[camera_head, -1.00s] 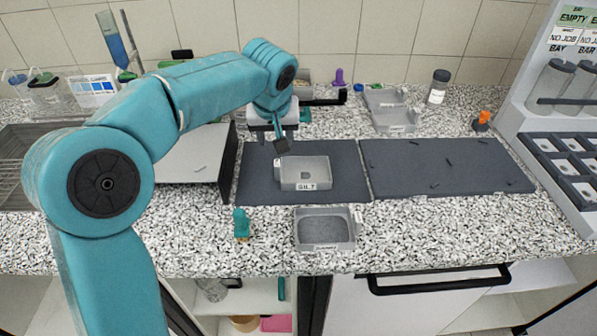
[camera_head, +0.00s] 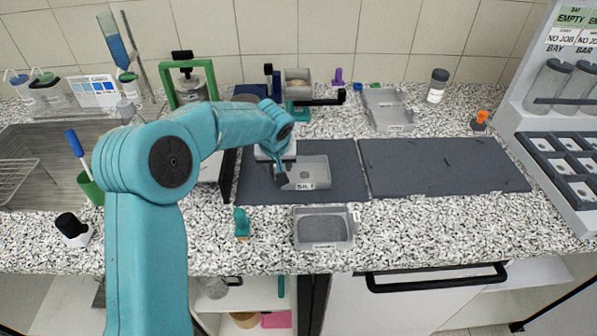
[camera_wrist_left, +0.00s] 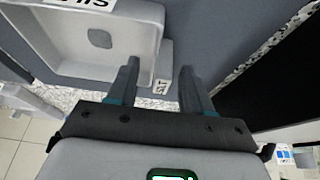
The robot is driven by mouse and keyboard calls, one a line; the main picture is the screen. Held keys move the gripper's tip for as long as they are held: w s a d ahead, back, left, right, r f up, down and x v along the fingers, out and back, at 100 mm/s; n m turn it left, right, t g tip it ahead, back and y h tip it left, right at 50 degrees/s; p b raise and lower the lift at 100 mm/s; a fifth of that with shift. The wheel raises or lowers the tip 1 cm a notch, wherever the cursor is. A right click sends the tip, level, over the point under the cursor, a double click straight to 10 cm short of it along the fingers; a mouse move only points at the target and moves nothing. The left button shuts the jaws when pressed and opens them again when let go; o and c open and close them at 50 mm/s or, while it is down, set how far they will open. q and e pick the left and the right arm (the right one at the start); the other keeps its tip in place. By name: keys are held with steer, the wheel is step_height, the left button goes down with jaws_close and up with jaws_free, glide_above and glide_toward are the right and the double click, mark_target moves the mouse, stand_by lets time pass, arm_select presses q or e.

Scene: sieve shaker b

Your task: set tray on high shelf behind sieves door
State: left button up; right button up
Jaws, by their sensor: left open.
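A grey tray labelled SILT (camera_head: 312,170) lies on the left dark mat (camera_head: 345,190). It also shows in the left wrist view (camera_wrist_left: 85,40), with a small labelled tab at one side. My left gripper (camera_head: 281,181) is at the tray's left side. In the left wrist view my left gripper (camera_wrist_left: 160,85) is open, its two fingers apart with the tab partly between them; I cannot tell if they touch it. Below the counter is an open shelf space (camera_head: 225,305) beside a white front with a black handle (camera_head: 435,280). No sieves label is readable. My right gripper is out of view.
A second grey tray (camera_head: 324,245) with dark contents sits at the counter's front, beside a small teal object (camera_head: 242,224). Another grey tray (camera_head: 392,125) stands at the back. The right mat (camera_head: 450,170) is mostly clear, with small dark bits. A rack unit (camera_head: 555,120) stands far right.

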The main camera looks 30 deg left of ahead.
arm_select(q)
jaws_close()
steer(key=shift+r, duration=0.2)
